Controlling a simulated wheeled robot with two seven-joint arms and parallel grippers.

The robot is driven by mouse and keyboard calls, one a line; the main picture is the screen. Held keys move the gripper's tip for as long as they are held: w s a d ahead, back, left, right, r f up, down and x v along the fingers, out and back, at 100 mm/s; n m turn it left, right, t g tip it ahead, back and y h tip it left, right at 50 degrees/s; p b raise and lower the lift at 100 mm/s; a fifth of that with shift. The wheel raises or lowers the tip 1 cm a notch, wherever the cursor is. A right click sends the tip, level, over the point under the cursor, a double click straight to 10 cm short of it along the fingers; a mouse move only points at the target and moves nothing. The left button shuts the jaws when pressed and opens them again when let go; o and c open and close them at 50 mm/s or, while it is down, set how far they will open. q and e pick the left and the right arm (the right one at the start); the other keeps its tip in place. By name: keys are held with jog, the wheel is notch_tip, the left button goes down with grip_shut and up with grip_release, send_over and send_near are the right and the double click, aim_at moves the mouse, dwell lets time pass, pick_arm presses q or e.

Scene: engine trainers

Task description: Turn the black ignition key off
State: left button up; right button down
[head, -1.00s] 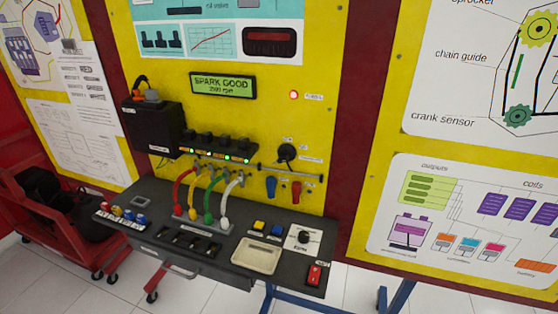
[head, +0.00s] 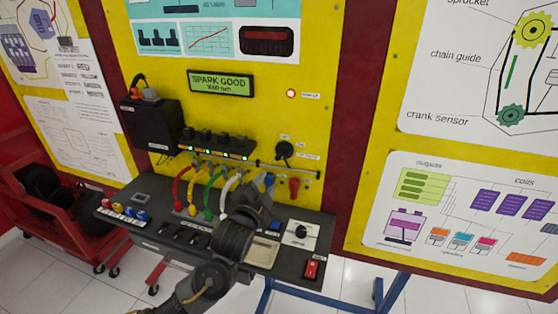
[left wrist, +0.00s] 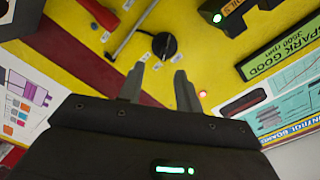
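The black ignition key (head: 284,150) is a round black knob with a raised grip on the yellow panel, right of the coil row, with small labels around it. It also shows in the left wrist view (left wrist: 164,46), just beyond my fingertips. Its exact setting is too small to read. My left gripper (head: 262,193) is in front of the panel, over the desk, below and left of the key. In the left wrist view its two fingers (left wrist: 159,72) are apart with nothing between them; they appear not to touch the key. My right gripper is not in view.
A display (head: 221,83) reads SPARK GOOD, and a red lamp (head: 291,93) is lit. A red-handled lever (head: 294,187) hangs below the key. The desk (head: 165,228) holds coloured leads, a black dial (head: 301,232) and a red switch (head: 312,268). My arm partly covers the tray.

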aim_at(279, 159)
pick_arm(q)
jog(key=p+x, duration=0.1)
jog(key=x, duration=0.2)
jog(key=r+p+x, duration=0.1)
jog(key=x, duration=0.2)
jog(key=p+x, duration=0.1)
jog(key=x, duration=0.2)
jog(key=shift+w+d+r, duration=0.15)
jog(key=shift+w+r, duration=0.05)
jog(key=shift+r, duration=0.15)
jog(key=shift+x, duration=1)
jog(key=shift+f, duration=0.15)
jog(key=shift+c, duration=0.2)
jog(key=shift+s, duration=0.1)
grip_shut()
